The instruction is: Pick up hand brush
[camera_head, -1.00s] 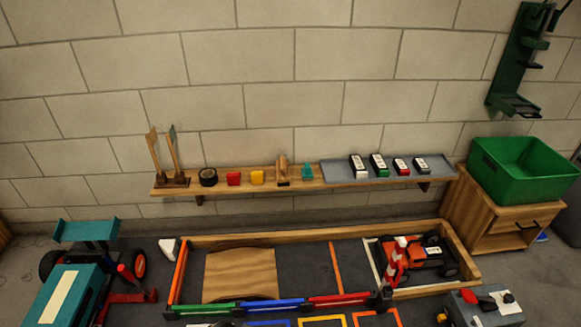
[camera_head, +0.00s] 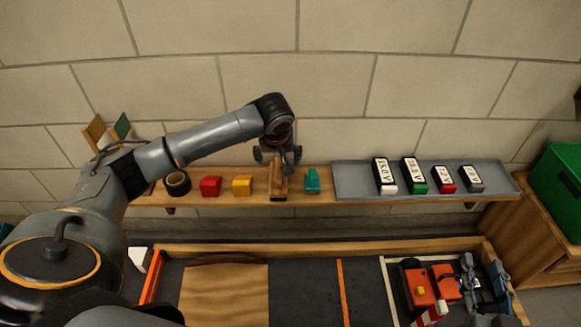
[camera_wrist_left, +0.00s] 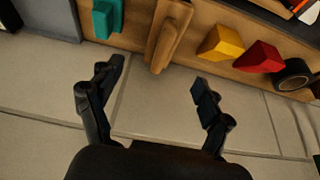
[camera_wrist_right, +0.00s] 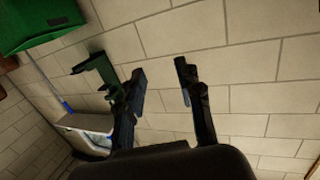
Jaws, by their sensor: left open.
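The hand brush (camera_head: 278,182) is a wooden-handled piece standing on the wall shelf, between a yellow block and a teal piece. My left gripper (camera_head: 278,155) is just above and behind it, partly overlapping it in the head view. In the left wrist view, the brush (camera_wrist_left: 167,38) lies ahead of the open fingers (camera_wrist_left: 159,76), roughly in line with the gap between them. I see no contact, and the gap is empty. My right gripper (camera_wrist_right: 160,69) is open and empty in the right wrist view, facing the block wall.
The wooden shelf (camera_head: 330,200) also holds a yellow block (camera_head: 242,185), a red block (camera_head: 210,186), a black tape roll (camera_head: 177,183), a teal piece (camera_head: 312,181) and a grey tray (camera_head: 345,180) with several labelled packs. A green crate (camera_head: 562,185) stands at right.

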